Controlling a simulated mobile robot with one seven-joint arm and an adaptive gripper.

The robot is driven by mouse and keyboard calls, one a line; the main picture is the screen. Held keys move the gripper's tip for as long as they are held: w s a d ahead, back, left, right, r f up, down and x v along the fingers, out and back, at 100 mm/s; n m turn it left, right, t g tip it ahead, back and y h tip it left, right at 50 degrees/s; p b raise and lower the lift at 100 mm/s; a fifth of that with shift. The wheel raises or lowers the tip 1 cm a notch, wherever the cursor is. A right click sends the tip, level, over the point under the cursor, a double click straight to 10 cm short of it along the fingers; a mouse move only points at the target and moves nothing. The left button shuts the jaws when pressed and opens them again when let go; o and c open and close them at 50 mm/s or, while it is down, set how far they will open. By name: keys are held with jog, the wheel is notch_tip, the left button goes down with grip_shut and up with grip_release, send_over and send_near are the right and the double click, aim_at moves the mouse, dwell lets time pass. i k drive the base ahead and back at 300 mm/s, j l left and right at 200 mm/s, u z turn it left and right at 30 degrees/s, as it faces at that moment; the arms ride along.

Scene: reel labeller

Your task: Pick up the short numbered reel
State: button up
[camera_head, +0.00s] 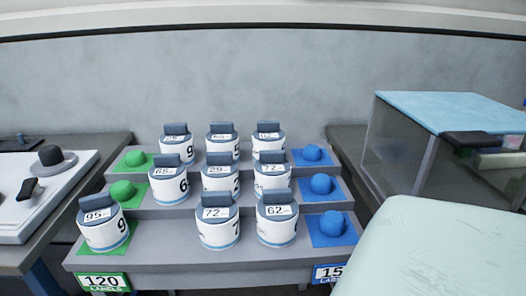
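Several white numbered reels with blue bands and dark blue-grey top blocks stand in three rows on a stepped grey rack (190,257). In the front row are reel 95 (104,232), reel 72 (218,231) and reel 62 (277,226). Reel 95 appears tilted, over a green pad at the left. The middle row has a reel that seems to read 65 (168,186), reel 29 (220,184) and another 72 (272,182). The back row's numbers (222,147) are too small to read surely. I cannot tell which reel is short. My gripper is not in view.
Green domes (122,190) line the rack's left side, blue domes (321,184) its right. Signs show a green 120 (103,282) and a blue, partly cut-off 15 (331,273). A blue-topped glass case (445,135) stands right; a white tray (25,219) lies left.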

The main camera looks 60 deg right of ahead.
aim_at(277, 213)
jog(key=z, duration=1.55)
